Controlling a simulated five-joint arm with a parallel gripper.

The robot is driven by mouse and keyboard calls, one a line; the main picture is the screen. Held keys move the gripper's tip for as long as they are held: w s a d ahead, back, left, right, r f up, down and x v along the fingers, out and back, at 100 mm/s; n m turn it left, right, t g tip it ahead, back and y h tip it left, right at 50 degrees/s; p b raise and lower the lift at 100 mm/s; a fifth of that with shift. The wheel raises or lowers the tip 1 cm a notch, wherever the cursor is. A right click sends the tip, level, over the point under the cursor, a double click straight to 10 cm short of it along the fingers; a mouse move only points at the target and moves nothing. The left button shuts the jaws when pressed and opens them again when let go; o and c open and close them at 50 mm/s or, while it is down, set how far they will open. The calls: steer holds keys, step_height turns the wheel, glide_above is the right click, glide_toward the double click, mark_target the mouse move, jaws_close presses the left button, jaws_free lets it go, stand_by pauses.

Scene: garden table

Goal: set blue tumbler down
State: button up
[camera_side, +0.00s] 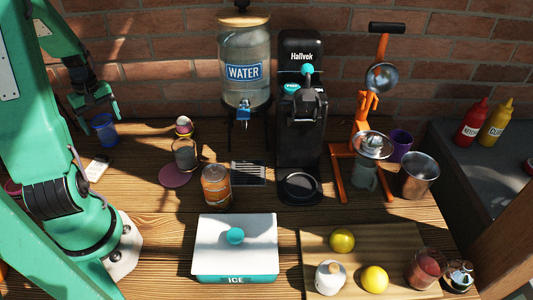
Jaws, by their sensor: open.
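The blue tumbler (105,131) stands upright at the back left of the wooden table, close to the brick wall. My gripper (93,108) is just above and to the left of the tumbler's rim, at the end of my green arm. It is open. Whether a finger still touches the tumbler cannot be told at this size.
A glass on a pink coaster (174,177), an amber jar (216,186) and a water dispenser (244,70) stand to the right. A white ice box (235,248) is in front. Some table right of the tumbler is clear.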

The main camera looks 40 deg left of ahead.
step_height(320, 180, up, 9)
stand_by(0.4)
stand_by(0.5)
steer(key=w+d+r+m+t+y, duration=0.1)
steer(key=w+d+r+m, duration=0.3)
steer(key=d, duration=0.5)
steer(key=w+d+r+m+t, duration=0.1)
steer(key=w+d+r+m, duration=0.35)
steer(key=d, duration=0.45)
steer(key=s+d+m+t, duration=0.1)
steer(key=d+m, duration=0.3)
steer(key=d, duration=0.4)
steer(key=s+d+r+m+t+h, duration=0.1)
steer(key=s+d+m+t, duration=0.1)
steer(key=d+m, duration=0.3)
steer(key=s+d, duration=0.1)
steer(key=d, duration=0.2)
steer(key=shift+d+r+t, duration=0.15)
steer(key=shift+d+t, duration=0.15)
steer(key=shift+d, duration=0.1)
